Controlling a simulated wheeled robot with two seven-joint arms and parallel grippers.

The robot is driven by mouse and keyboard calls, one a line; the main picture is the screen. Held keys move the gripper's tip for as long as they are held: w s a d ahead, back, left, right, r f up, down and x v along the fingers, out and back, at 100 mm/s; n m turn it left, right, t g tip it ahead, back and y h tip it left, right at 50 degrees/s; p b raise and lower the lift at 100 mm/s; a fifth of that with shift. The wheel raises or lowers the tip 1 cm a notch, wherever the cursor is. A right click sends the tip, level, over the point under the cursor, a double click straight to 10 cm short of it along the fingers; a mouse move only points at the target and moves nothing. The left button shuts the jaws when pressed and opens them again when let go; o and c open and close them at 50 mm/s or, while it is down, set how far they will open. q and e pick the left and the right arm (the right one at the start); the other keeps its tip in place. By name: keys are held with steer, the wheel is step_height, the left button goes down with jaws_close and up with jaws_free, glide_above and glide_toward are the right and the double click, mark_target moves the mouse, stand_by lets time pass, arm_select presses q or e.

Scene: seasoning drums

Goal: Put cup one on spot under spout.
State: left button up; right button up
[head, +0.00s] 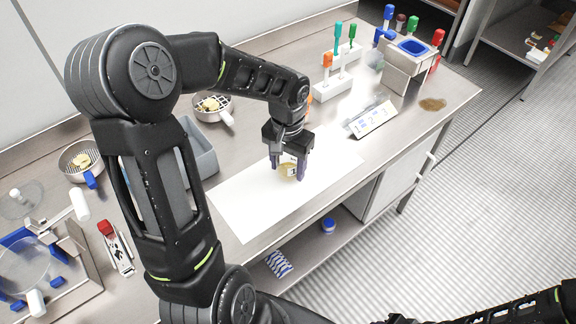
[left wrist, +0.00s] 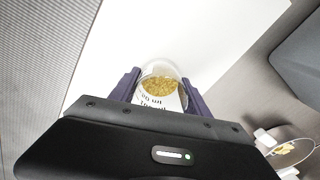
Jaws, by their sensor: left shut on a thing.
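Cup one (head: 290,171) is a small clear cup with yellowish grains and a white label marked 1. My left gripper (head: 287,173) is shut around it, over the white sheet (head: 240,209) on the steel bench. In the left wrist view the cup (left wrist: 160,84) sits between the two dark fingers, its label partly readable. I cannot tell if the cup touches the sheet. A grey dispenser with a blue-rimmed top (head: 413,47) stands at the bench's far right end. Its spout and the spot under it cannot be made out. My right arm shows at the bottom right; its fingers are unclear.
A numbered card holder (head: 372,119) and a rack of coloured-handled tools (head: 337,75) stand between the sheet and the dispenser. Sieves (head: 212,106), a grey bin (head: 198,150) and a blue-framed apparatus (head: 40,265) are left.

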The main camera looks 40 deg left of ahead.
arm_select(q)
steer(key=shift+f, duration=0.4)
steer(key=shift+f, duration=0.15)
steer(key=o, duration=1.4)
step_height(320, 180, up, 12)
steer(key=shift+r+b, duration=0.2)
steer(key=shift+b, duration=0.25)
